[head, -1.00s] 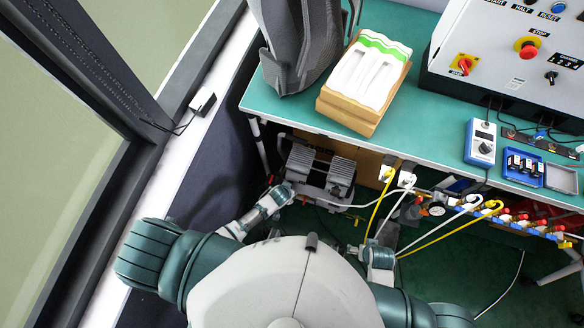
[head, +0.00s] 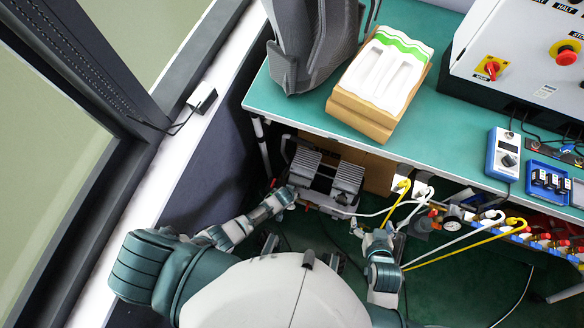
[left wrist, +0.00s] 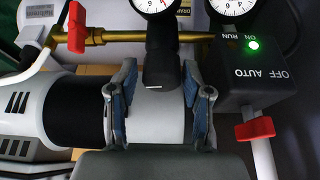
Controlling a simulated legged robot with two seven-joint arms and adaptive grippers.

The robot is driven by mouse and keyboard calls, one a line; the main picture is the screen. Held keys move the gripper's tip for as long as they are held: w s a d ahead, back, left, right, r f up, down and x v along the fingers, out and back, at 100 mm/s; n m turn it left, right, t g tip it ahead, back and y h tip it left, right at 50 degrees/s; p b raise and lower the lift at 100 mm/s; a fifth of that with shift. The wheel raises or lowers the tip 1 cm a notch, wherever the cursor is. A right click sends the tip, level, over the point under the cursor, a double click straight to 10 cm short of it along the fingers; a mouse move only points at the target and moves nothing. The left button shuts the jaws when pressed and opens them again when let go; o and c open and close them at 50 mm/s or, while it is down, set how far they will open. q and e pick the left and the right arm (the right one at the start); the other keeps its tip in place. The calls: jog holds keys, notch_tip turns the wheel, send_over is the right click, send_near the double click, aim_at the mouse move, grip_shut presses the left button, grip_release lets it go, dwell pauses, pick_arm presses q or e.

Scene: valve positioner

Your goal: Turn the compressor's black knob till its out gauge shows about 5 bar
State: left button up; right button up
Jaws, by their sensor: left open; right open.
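The compressor (head: 325,181), with twin grey ribbed housings, sits under the bench in the head view. Its black knob (left wrist: 160,72), with a white mark, stands upright in the middle of the left wrist view. My left gripper (left wrist: 160,98) is open, with one finger on each side of the knob and a visible gap to it. In the head view the left gripper (head: 284,198) is small beside the compressor. Two white gauges, one behind the knob (left wrist: 157,5) and one to its right (left wrist: 233,8), are cut off at the top. My right gripper (head: 374,236) is open, apart from the compressor.
A black switch box (left wrist: 250,70) with a lit green lamp stands close right of the left gripper. Red valve handles (left wrist: 77,27) flank it. White and yellow hoses (head: 445,242) run near my right gripper. The bench (head: 440,120) overhangs the compressor.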

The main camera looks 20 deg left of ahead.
pick_arm(q)
jog(key=shift+a+f, duration=0.2)
jog(key=shift+a, duration=0.25)
jog(key=shift+d, duration=0.15)
jog(key=shift+d+r, duration=0.2)
jog(key=shift+d, duration=0.45)
jog(key=c, duration=0.9)
jog(key=shift+w+a, duration=0.1)
jog(key=shift+a, duration=0.3)
jog(key=shift+a+m, duration=0.15)
jog(key=shift+m, duration=0.45)
jog(key=shift+m+h+p, duration=0.35)
jog(key=shift+m+h, duration=0.05)
jog(key=shift+m, duration=0.3)
jog(key=shift+d+m+h, duration=0.25)
jog(key=shift+m+h, duration=0.05)
jog(key=shift+m, duration=0.5)
jog(key=shift+f+m, duration=0.1)
jog(key=shift+m, duration=0.2)
jog(key=shift+a+m+g+h+b, duration=0.25)
jog(key=shift+m+g+h+b, duration=0.25)
jog(key=shift+m, duration=0.8)
jog(key=shift+d+b, duration=0.2)
jog(key=shift+b, duration=0.1)
pick_arm(e)
jog(key=w+r+t, duration=0.1)
jog(key=w+a+r+t, duration=0.1)
jog(key=shift+w+y, duration=0.3)
jog(key=shift+w, duration=0.05)
